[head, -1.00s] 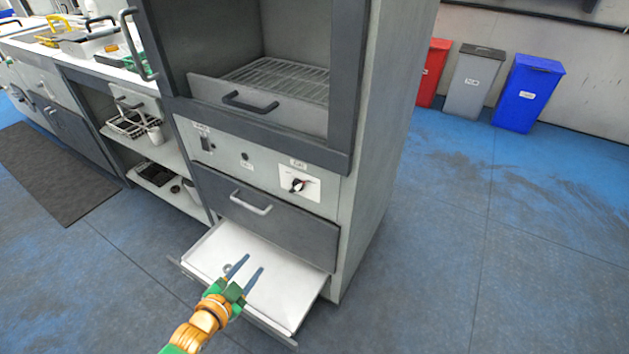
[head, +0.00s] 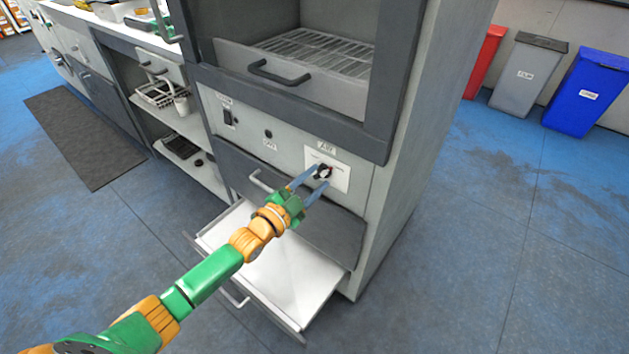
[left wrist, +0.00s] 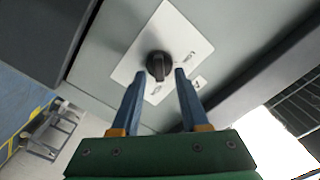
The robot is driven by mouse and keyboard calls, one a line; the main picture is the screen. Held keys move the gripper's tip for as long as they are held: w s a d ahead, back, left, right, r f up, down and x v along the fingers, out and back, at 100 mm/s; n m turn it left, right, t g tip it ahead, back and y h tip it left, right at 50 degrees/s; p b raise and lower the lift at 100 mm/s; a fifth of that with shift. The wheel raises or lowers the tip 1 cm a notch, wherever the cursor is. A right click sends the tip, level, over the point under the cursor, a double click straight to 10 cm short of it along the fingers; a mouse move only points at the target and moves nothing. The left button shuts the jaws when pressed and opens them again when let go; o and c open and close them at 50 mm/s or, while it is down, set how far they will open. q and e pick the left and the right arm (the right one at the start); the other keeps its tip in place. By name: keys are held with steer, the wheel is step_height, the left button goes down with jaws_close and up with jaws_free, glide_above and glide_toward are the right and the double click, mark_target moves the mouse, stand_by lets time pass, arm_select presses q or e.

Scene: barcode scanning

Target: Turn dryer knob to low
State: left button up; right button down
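The dryer knob (head: 323,171) is a small black dial on a white label plate (head: 341,178) on the dryer's grey front panel. In the left wrist view the knob (left wrist: 158,65) sits just ahead of the fingertips, roughly midway between them. The plate's small markings are too small to read. My left gripper (head: 308,180) is open, its two blue fingers pointing at the knob; the wrist view shows the fingers (left wrist: 156,80) apart with nothing held. Whether a finger touches the knob, I cannot tell. My right gripper is not in view.
A dark drawer with a handle (head: 262,181) lies under the panel, and an open white drawer (head: 290,285) juts out below it. The dryer's open chamber holds a wire rack (head: 318,52). Red, grey and blue bins (head: 587,93) stand at the right on open blue floor.

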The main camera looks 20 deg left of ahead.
arm_select(q)
jaws_close()
steer(key=n, duration=0.8)
steer(key=shift+w+a+n, duration=0.1)
steer(key=shift+a+n, duration=0.05)
steer(key=shift+n, duration=0.15)
steer(key=n, duration=0.4)
steer(key=shift+a, duration=0.1)
steer(key=n+b, duration=0.1)
steer(key=n, duration=0.4)
steer(key=shift+a+f, duration=0.1)
steer(key=shift+n, duration=0.3)
steer(key=shift+o, duration=0.4)
jaws_free()
steer(key=shift+w, duration=0.1)
